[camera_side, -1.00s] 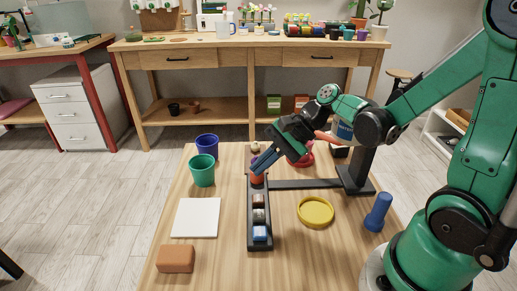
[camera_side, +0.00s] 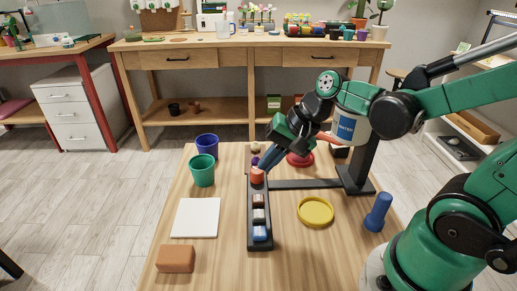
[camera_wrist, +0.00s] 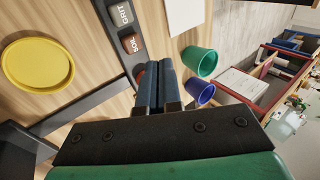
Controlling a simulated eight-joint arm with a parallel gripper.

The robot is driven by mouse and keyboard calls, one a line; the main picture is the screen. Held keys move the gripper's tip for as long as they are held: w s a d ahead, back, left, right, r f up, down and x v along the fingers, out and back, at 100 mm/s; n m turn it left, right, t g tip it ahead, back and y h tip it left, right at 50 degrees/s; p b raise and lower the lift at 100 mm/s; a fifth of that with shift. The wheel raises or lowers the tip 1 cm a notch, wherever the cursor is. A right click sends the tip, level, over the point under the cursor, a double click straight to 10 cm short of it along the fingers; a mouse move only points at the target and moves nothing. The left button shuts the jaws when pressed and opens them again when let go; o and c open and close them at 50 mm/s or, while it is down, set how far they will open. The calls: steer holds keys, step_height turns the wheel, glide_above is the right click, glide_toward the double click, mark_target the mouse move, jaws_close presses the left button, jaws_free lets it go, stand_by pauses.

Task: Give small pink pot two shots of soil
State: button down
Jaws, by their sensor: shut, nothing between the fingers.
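No small pink pot can be made out in either view. A dark rail (camera_side: 251,195) on the table carries a row of coloured blocks. In the wrist view a brown block reads SOIL (camera_wrist: 132,43), beside the word GRIT. The brown block also shows in the side view (camera_side: 258,201). An orange-red block (camera_side: 257,175) sits farther up the rail. My gripper (camera_side: 261,167) is shut and empty, with its blue fingertips right by the orange-red block; contact cannot be told. The fingers (camera_wrist: 157,72) partly cover a red piece in the wrist view.
A WATER container (camera_side: 346,128) with an orange spout is by the dark stand (camera_side: 362,170), behind my wrist. A red dish (camera_side: 300,160) is beneath it. Green (camera_side: 202,171) and blue (camera_side: 207,142) pots, a white square (camera_side: 196,218), yellow saucer (camera_side: 316,212) and brown block (camera_side: 176,259) surround the rail.

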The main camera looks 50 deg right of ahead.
steer(key=r+n+h, duration=0.1)
steer(key=n, duration=0.2)
steer(key=s+r+n+t+h, duration=0.1)
steer(key=n, duration=0.2)
steer(key=s+d+r+n+t+h, duration=0.1)
steer(key=n+h, duration=0.1)
steer(key=n, duration=0.1)
steer(key=shift+s+n, duration=0.1)
steer(key=shift+n, duration=0.2)
step_height(320, 180, up, 4)
steer(key=f+m+g, duration=0.1)
steer(key=m+g, duration=0.6)
steer(key=m, duration=0.2)
glide_above(258, 197)
steer(key=shift+r, duration=0.25)
steer(key=shift+f, duration=0.1)
step_height(258, 197, down, 14)
steer(key=shift+r, duration=0.1)
